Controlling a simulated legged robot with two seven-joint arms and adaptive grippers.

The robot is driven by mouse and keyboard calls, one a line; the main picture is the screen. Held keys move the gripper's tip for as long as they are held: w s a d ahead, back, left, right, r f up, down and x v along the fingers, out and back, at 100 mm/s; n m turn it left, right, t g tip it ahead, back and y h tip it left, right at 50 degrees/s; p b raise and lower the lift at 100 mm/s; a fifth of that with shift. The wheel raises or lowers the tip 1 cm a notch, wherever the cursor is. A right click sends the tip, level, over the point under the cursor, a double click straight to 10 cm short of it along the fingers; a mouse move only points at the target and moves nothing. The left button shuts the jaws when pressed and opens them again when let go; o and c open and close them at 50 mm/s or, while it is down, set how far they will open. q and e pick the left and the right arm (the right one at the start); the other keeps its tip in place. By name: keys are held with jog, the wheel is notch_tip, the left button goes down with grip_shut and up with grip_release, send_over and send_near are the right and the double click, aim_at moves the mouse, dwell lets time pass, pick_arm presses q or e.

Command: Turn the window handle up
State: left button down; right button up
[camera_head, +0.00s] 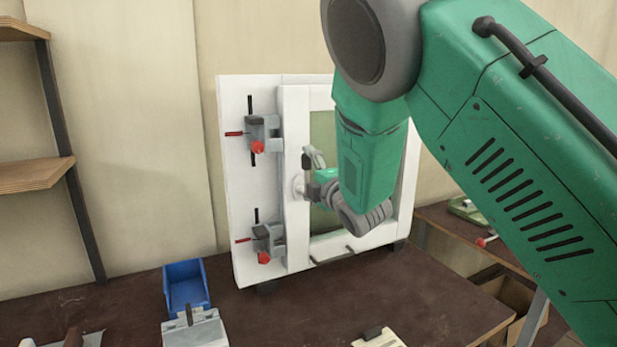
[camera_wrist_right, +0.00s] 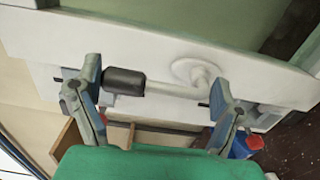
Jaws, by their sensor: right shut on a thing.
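The white window (camera_head: 294,240) stands upright on the bench, and its handle is on the left frame bar. In the right wrist view the handle has a white lever (camera_wrist_right: 172,90), a black end (camera_wrist_right: 125,82) and a round base (camera_wrist_right: 196,70). The lever lies roughly along the frame bar, its black end away from the bench side, so it appears to point up. My right gripper (camera_head: 312,172) is at the handle; in the wrist view its fingers (camera_wrist_right: 157,100) are wide apart, shut lengthwise on it. In the head view the gripper hides much of the handle. My left gripper is out of view.
Two clamps with red knobs, an upper (camera_head: 262,135) and a lower one (camera_head: 268,242), sit on the white board left of the window. A blue bin (camera_head: 185,286) and a grey block (camera_head: 195,330) stand on the brown bench (camera_head: 290,315). Wooden shelves (camera_head: 35,175) are at left.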

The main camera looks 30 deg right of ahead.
jog(key=shift+w+r, duration=0.1)
jog(key=shift+r, duration=0.35)
jog(key=o, duration=1.5)
jog(key=shift+w, duration=0.1)
jog(key=shift+f, duration=0.3)
jog(key=s, duration=1.1)
jog(key=shift+s+a, duration=0.4)
